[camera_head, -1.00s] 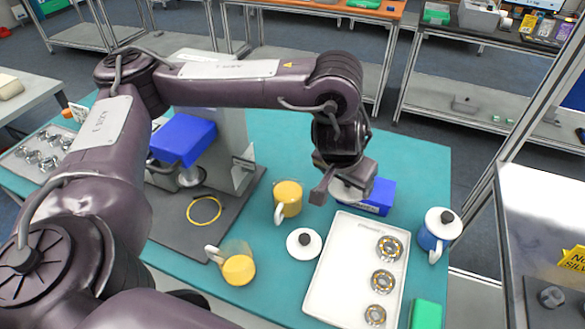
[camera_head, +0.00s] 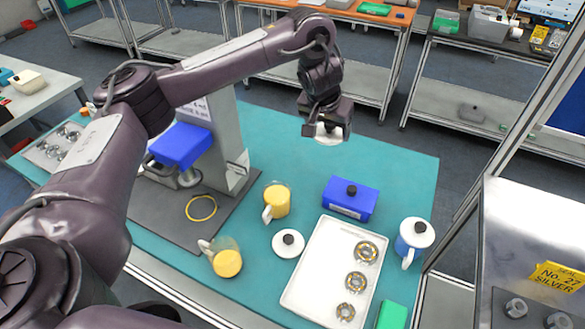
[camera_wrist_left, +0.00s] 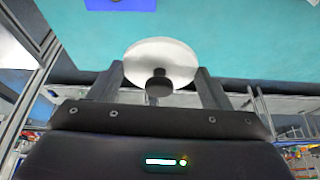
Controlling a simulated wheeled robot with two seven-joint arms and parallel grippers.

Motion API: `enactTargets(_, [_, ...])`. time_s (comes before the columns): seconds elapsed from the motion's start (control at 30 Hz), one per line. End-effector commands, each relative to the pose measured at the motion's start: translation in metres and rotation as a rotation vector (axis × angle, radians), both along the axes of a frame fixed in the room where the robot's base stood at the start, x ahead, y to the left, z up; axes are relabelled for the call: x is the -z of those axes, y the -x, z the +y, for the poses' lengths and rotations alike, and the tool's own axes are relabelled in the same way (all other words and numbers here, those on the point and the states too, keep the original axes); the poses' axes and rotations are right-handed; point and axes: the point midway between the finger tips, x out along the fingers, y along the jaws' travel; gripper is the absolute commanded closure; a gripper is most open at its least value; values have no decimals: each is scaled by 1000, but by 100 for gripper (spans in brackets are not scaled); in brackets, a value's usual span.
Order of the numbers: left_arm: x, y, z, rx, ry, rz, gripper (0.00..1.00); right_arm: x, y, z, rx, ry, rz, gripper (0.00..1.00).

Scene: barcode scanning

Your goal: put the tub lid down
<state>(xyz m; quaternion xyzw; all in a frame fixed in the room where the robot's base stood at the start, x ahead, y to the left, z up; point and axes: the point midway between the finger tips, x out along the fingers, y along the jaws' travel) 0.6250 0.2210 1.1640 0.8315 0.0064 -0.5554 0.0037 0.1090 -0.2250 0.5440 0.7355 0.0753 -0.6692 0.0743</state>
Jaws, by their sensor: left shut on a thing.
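My left gripper (camera_head: 327,126) is shut on a white round lid (camera_head: 329,139) with a dark knob, up in the air above the far side of the teal table. In the left wrist view the lid (camera_wrist_left: 173,58) sits between the two fingers, its dark knob toward the palm. A blue box-shaped tub (camera_head: 348,203) with a black knob on top stands on the table, nearer than the gripper and apart from it. Another white lid with a dark knob (camera_head: 288,243) lies on the table left of the white tray. My right gripper is out of view.
A white tray (camera_head: 300,290) holds several bearings. Two yellow-filled mugs (camera_head: 277,200), (camera_head: 228,263) stand left of it, a lidded blue-and-white mug (camera_head: 413,236) right. A blue-topped device (camera_head: 181,146) stands at the left. The teal table's far right (camera_head: 400,170) is clear.

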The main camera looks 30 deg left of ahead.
Motion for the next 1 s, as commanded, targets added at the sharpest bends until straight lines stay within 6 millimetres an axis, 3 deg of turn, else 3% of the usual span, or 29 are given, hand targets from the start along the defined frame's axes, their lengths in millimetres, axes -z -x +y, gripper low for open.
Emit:
enactTargets(0.03, [-9,-9,6,-11,5,7,50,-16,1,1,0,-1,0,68])
enactTargets(0.1, [-11,-21,17,-23,7,10,50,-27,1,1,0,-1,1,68])
enactTargets(0.3, [-3,-39,56,-68,4,12,50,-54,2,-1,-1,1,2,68])
enactTargets(0.57, [21,-40,96,-113,1,5,50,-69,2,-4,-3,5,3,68])
enactTargets(0.77, [35,-39,104,-123,0,2,50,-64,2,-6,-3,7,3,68])
enactTargets(1.0, [75,-39,104,-123,-1,0,50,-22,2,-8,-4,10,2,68])
